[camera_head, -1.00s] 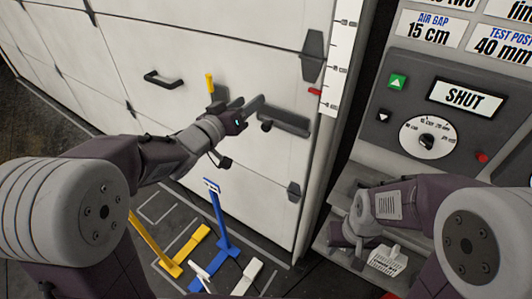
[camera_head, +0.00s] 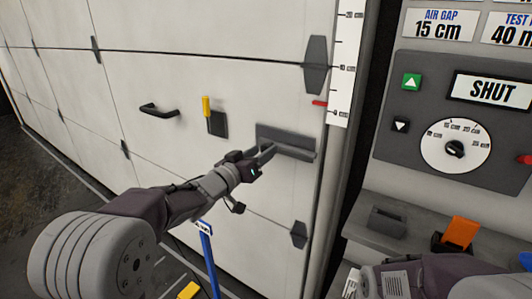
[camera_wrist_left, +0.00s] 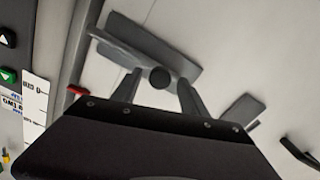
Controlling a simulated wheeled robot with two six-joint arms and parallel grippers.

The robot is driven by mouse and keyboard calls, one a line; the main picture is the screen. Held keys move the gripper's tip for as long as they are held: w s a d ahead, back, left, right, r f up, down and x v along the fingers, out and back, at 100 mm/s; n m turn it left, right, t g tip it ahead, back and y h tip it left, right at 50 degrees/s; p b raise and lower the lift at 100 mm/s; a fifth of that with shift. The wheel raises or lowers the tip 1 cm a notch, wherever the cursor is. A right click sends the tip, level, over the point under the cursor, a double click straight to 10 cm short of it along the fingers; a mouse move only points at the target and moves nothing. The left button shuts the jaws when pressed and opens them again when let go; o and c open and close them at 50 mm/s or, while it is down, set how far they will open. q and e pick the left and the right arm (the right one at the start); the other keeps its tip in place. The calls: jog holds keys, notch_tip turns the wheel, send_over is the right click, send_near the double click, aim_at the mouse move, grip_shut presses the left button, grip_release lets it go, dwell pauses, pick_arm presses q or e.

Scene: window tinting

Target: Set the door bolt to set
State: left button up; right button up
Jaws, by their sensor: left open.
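The door bolt is a dark grey plate with a bar (camera_head: 290,141), fixed low on the right part of the white door panel (camera_head: 190,60). In the left wrist view the bolt plate (camera_wrist_left: 142,42) lies across the top, with a round dark knob (camera_wrist_left: 160,78) below it. My left gripper (camera_head: 265,152) is open at the bolt's left end; in its wrist view the fingers (camera_wrist_left: 157,92) stand on either side of the knob. I cannot tell whether they touch it. The head view hides the knob behind the gripper. My right arm shows at the bottom right, its fingers out of view.
A yellow lever (camera_head: 207,107) on a dark plate and a black handle (camera_head: 160,110) are left of the bolt. A small red tab (camera_head: 320,103) sits by the white scale (camera_head: 345,65). The control panel (camera_head: 400,155) reads SHUT; a grey shelf (camera_head: 415,220) lies below.

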pick_arm(q)
jog(key=shift+x, duration=1.3)
grip_shut()
dwell(0.4)
